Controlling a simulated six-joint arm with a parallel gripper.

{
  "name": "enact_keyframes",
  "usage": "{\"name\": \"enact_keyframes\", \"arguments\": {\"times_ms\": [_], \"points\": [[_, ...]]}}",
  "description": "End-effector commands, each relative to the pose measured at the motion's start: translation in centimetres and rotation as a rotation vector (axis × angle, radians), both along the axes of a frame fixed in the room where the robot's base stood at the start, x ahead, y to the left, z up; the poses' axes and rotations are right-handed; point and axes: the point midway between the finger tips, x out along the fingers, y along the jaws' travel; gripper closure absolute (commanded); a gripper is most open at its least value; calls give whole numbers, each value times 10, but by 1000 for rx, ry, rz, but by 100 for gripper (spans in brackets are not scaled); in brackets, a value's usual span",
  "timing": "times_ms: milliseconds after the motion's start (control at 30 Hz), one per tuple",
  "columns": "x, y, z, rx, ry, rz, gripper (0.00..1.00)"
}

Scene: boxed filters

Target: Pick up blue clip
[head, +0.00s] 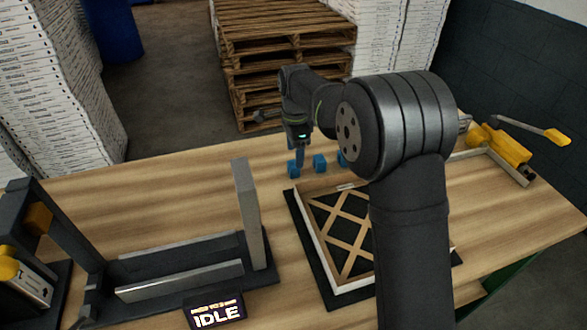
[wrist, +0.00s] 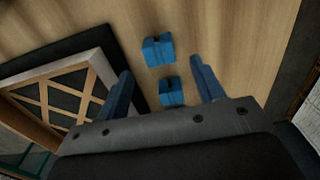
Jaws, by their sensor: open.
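Small blue clips stand on the wooden table: one at the left (head: 293,169), one in the middle (head: 320,163), and one at the right (head: 342,158), partly hidden by my arm. My gripper (head: 300,158) points down beside the left clip, and its blue fingers overlap that clip's area in the head view. In the wrist view my gripper (wrist: 161,68) has its two blue fingers spread apart. One clip (wrist: 171,92) shows in the gap between them, close to the palm edge. Another clip (wrist: 158,50) lies just beyond. Contact with any clip cannot be told.
A framed filter with a tan lattice (head: 325,268) lies on a dark mat right of centre. A black fixture with a grey upright (head: 247,210) stands at left, by a display reading IDLE (head: 216,312). A yellow tool (head: 505,148) lies far right.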

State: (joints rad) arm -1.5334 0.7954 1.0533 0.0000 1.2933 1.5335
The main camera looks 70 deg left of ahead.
Motion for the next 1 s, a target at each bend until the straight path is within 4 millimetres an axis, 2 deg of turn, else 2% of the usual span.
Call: {"name": "enact_keyframes", "arguments": {"times_ms": [167,433,667,767,900,933,1000], "points": [[-2,0,-11,-1,0,0,38],[-5,0,-49,-3,0,0,38],[-4,0,-53,0,0,0,38],[-4,0,-53,0,0,0,54],[-4,0,-53,-1,0,0,81],[-4,0,-53,0,0,0,86],[-4,0,-53,0,0,0,86]]}}
